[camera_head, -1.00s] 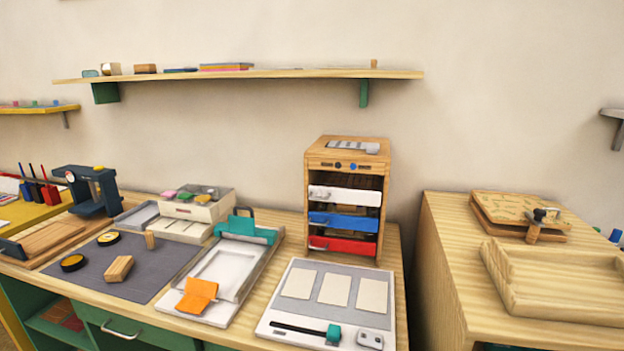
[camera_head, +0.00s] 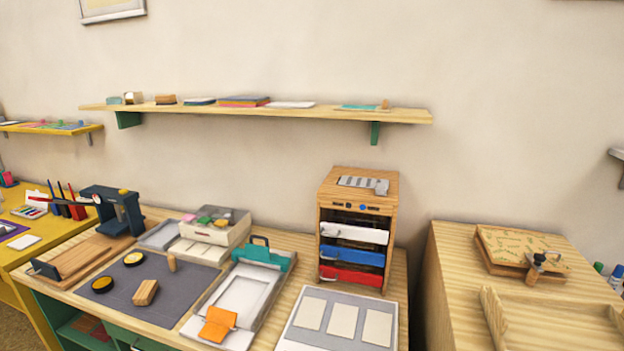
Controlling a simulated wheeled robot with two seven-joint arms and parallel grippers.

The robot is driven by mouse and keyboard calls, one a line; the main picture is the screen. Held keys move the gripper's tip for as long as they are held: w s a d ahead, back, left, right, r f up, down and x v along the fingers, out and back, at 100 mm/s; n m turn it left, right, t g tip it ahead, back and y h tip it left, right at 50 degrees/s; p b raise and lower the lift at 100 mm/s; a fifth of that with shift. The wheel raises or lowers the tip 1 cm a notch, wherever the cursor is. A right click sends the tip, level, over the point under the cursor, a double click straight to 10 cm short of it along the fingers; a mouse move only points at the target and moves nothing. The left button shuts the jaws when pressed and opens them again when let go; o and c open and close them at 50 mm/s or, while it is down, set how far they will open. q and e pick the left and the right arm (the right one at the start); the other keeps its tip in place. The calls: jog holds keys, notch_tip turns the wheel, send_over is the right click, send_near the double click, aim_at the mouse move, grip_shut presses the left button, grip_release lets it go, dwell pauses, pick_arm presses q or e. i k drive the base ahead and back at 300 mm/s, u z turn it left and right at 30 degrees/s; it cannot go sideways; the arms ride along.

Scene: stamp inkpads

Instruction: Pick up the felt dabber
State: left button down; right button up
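I cannot tell for certain which thing is the felt dabber. A small upright wooden peg (camera_head: 172,263) stands on the grey mat (camera_head: 188,292) on the middle bench. A small dark-topped tool with a wooden part (camera_head: 537,265) is at the front edge of a patterned board on the right bench. Neither of my grippers is in view.
A wooden drawer unit (camera_head: 331,223) stands at the back of the middle bench. A white tray with a teal clamp (camera_head: 264,255) and an orange flap (camera_head: 217,324) lies left of it. A gap separates the right bench (camera_head: 452,262). A wall shelf (camera_head: 300,113) hangs above.

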aim_at(173, 261)
jog(key=u, duration=2)
jog(key=i, duration=1.5)
jog(key=z, duration=2.2)
